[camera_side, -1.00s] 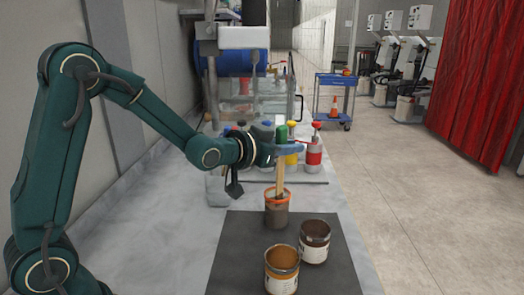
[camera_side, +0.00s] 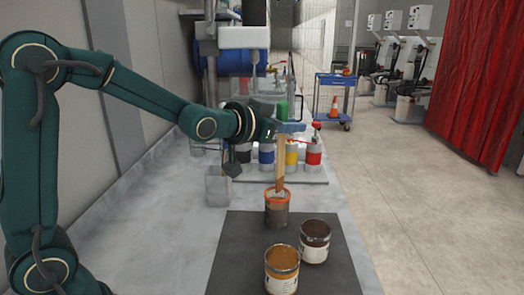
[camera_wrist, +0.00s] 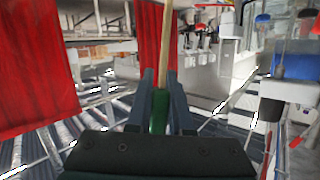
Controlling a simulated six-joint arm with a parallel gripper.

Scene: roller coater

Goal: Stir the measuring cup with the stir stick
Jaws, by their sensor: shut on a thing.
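The measuring cup (camera_side: 277,216), greyish with an orange rim, stands upright on the dark mat (camera_side: 235,250) in the side view. My gripper (camera_side: 288,127) is above it, shut on the green handle of the stir stick (camera_side: 281,165). Whether the tip is inside or just clear of the rim, I cannot tell. In the wrist view the fingers of my gripper (camera_wrist: 161,88) clasp the green handle of the stir stick (camera_wrist: 160,110). The cup is not visible there.
Two open cans, one with orange-brown contents (camera_side: 282,268) and one dark (camera_side: 315,240), stand on the mat in front of the cup. Several coloured bottles (camera_side: 291,155) stand behind it. A clear container (camera_side: 217,186) is to the left. The grey bench is free at left.

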